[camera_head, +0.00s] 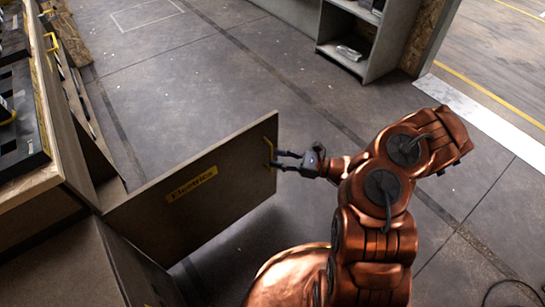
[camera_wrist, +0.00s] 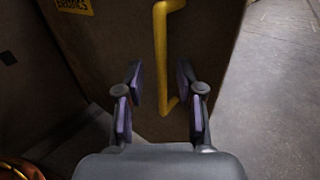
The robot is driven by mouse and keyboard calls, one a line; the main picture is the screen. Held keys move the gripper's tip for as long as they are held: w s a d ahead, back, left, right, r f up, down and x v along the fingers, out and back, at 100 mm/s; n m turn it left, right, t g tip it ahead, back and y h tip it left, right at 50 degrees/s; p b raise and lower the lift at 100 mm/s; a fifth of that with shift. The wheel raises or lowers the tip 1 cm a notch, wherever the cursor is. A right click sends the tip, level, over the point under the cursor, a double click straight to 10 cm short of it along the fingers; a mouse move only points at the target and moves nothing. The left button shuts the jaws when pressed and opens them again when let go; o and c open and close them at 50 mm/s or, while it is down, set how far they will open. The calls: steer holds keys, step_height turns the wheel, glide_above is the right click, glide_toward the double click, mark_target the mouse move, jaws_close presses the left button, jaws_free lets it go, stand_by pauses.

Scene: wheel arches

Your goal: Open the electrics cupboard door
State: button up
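The electrics cupboard door (camera_head: 225,160) is a brown panel with a yellow "Electrics" label (camera_head: 192,184). It stands swung wide out from the cupboard (camera_head: 115,265) at the lower left. Its yellow handle (camera_head: 268,153) is near the free edge. My gripper (camera_head: 283,160) is at that handle, with its fingers pointing at the door. In the wrist view the handle (camera_wrist: 161,45) runs upright, and its lower end lies between and beyond my open fingers (camera_wrist: 160,85). A gap shows on both sides of it, and I cannot tell whether a finger touches it.
A worktop with black cases (camera_head: 22,120) stands at the left. A grey shelf unit (camera_head: 375,45) stands at the top right. The grey floor (camera_head: 190,90) behind the door is clear. A cable (camera_head: 515,290) lies on the floor at the lower right.

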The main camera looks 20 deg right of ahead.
steer(key=v, duration=0.9)
steer(key=shift+d, duration=0.1)
steer(key=s+a+r+n+g+h+p, duration=0.1)
steer(key=s+a+r+n+g+p, duration=0.4)
steer(key=r, duration=0.7)
steer(key=s+a+r+n+g+h+p, duration=0.2)
steer(key=a+r+n+g+p, duration=0.3)
steer(key=r, duration=0.6)
steer(key=s+a+r+n+g+h+p, duration=0.1)
steer(key=s+a+r+n+g+p, duration=0.25)
steer(key=a+r+n+p, duration=0.6)
steer(key=s+d+r+n+t+h+p, duration=0.1)
steer(key=s+d+r+h+p, duration=0.3)
steer(key=r, duration=0.4)
steer(key=s+d+r+n+h+p, duration=0.2)
steer(key=s+r+p, duration=0.4)
steer(key=r, duration=0.3)
steer(key=s+d+r+n+t+h+p, duration=0.1)
steer(key=s+d+r+h+p, duration=0.4)
steer(key=r, duration=0.3)
steer(key=shift+s+d+r+t+h, duration=0.3)
steer(key=shift+s+d+t, duration=0.05)
steer(key=shift+s+d, duration=0.3)
